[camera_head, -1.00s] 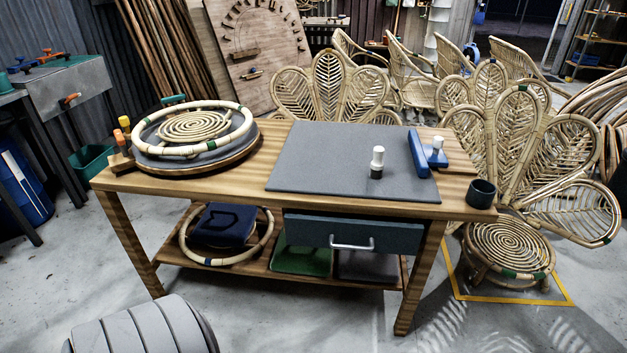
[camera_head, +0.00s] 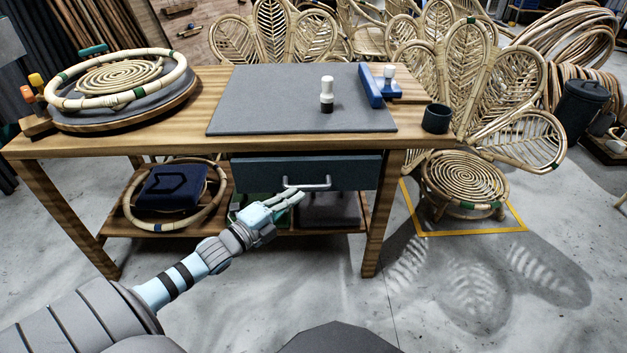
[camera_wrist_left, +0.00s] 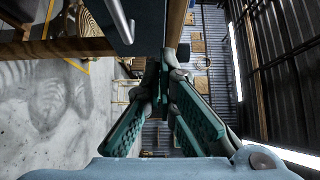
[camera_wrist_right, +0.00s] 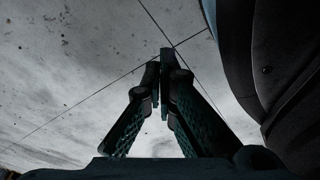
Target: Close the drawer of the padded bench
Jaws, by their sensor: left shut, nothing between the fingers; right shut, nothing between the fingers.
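The padded bench is a wooden table with a grey mat (camera_head: 250,108) on its top. Its dark blue-grey drawer (camera_head: 350,172) hangs under the top, with its front appearing slightly forward; how far out it stands is hard to tell. The drawer has a metal bar handle (camera_head: 322,183). My left gripper (camera_head: 299,196) is shut and empty, just below the handle in the head view. In the left wrist view its fingertips (camera_wrist_left: 167,56) are apart from the handle (camera_wrist_left: 121,20), beside the drawer front. My right gripper (camera_wrist_right: 163,58) is shut and empty over the floor, outside the head view.
A rattan ring (camera_head: 62,103) on a round jig, a white-topped tool (camera_head: 327,95), a blue block (camera_head: 370,86) and a dark cup (camera_head: 436,118) stand on the bench. A navy item (camera_head: 170,187) lies on the lower shelf. A rattan chair (camera_head: 465,180) stands right. The front floor is clear.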

